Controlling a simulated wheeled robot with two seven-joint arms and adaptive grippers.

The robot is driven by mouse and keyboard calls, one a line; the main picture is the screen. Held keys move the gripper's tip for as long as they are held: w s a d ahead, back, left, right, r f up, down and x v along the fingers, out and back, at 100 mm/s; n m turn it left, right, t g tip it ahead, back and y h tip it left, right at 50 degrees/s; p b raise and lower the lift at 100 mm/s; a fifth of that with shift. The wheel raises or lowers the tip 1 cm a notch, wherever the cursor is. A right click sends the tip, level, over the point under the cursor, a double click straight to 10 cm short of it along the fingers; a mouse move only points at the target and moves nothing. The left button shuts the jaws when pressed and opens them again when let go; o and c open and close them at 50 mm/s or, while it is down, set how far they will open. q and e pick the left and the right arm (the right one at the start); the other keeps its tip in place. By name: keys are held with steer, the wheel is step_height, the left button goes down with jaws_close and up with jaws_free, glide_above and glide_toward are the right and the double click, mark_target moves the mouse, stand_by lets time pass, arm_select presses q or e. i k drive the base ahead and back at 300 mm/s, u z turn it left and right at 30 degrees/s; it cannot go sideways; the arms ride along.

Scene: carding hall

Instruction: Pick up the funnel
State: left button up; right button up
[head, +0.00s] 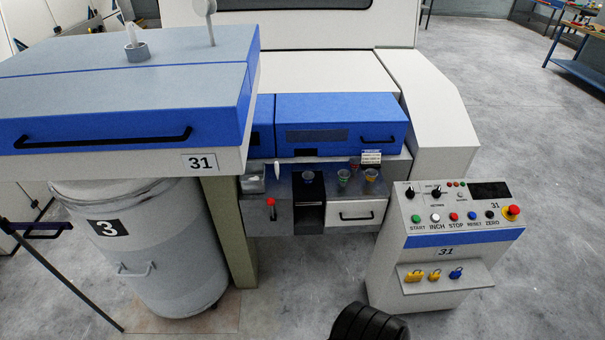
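Several small funnel-shaped cups are at the front shelf of the machine. A cup with a green band (343,178) and one with a yellow band (370,175) stand side by side on the metal shelf. A small red-marked one (354,165) shows behind them, partly hidden. Another cup with a yellowish rim (308,176) sits at the top of a dark upright block left of them. They are too small to tell which one is the funnel. Neither gripper's fingers show; only a black ribbed part, likely of my arm, enters at the bottom edge.
A control stand (446,250) with buttons and padlocks is at right. A large grey can (150,250) stands at left under the blue-edged coiler head (120,110). A red-knobbed lever (271,204) is left of the dark block. Floor in front is clear.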

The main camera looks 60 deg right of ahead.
mark_target(308, 176)
steer(key=z, duration=0.4)
steer(key=i, duration=0.95)
steer(key=z, duration=1.5)
steer(key=i, duration=0.7)
steer(key=z, duration=0.75)
